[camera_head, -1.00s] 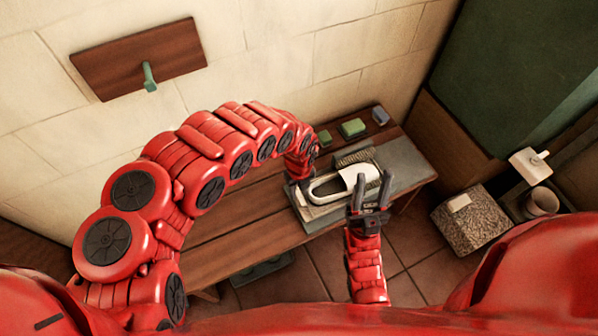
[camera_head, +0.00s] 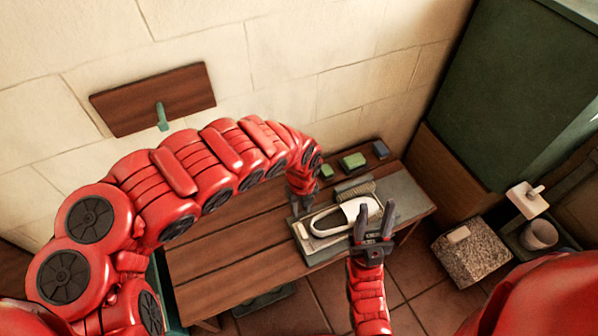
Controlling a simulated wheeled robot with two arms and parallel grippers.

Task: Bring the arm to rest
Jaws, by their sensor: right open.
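My left arm arches in from the left. Its gripper (camera_head: 302,205) points down at the left edge of a tray (camera_head: 312,245) on the wooden bench; its small dark fingers do not show clearly whether they are apart. My right gripper (camera_head: 374,222) comes up from below, its two dark fingers open with a gap between them. It overlaps the right end of a white shoe-like item (camera_head: 340,216) in the picture. That item lies on the tray. I cannot tell whether either gripper touches it.
A board with a green peg (camera_head: 162,116) hangs on the wall. A speckled block (camera_head: 472,253) and a cup (camera_head: 539,235) stand at the right.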

